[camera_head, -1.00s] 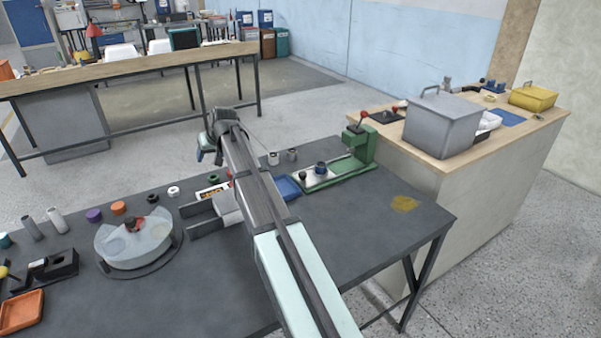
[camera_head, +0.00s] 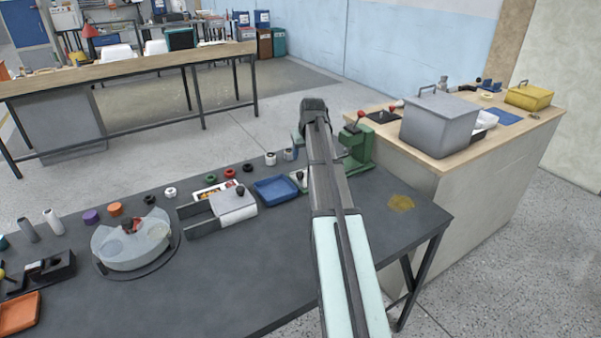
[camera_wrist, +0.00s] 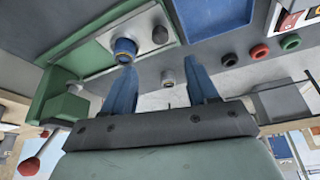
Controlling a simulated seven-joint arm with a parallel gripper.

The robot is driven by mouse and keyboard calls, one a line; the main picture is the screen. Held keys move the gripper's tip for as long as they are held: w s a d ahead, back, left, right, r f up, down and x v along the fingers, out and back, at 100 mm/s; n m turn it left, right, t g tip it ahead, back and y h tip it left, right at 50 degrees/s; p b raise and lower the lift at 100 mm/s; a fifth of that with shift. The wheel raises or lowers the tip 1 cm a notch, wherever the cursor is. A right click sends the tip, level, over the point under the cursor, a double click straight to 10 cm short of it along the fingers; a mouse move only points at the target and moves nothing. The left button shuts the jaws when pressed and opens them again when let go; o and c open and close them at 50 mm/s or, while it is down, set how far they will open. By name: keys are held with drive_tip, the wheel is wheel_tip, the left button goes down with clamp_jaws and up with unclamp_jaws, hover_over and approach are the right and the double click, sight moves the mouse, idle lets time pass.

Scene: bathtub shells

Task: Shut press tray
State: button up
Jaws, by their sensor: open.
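The green press (camera_head: 358,150) with its red-knobbed lever stands at the back right of the dark table, partly hidden behind my arm. In the wrist view the press (camera_wrist: 62,105) is at the left. Its silver tray (camera_wrist: 105,62) sticks out from the green body along the base, carrying a blue-ringed cup (camera_wrist: 124,50) and a black knob (camera_wrist: 160,35). My gripper (camera_wrist: 160,68) is open and empty, its two blue fingers spread. The left fingertip overlaps the tray's edge near the cup in the picture; contact cannot be told. The head view mostly hides the gripper behind the arm.
A blue tray (camera_head: 276,191) lies left of the press. A grey box with a sliding lid (camera_head: 233,203) is further left. A side counter (camera_head: 470,150) closes off the right. The table's front right is mostly clear.

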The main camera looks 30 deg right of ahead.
sight(300, 173)
drive_tip(key=x, duration=1.2)
drive_tip(key=shift+w+f, duration=0.15)
drive_tip(key=shift+f, duration=0.05)
drive_tip(key=shift+c, duration=0.2)
clamp_jaws()
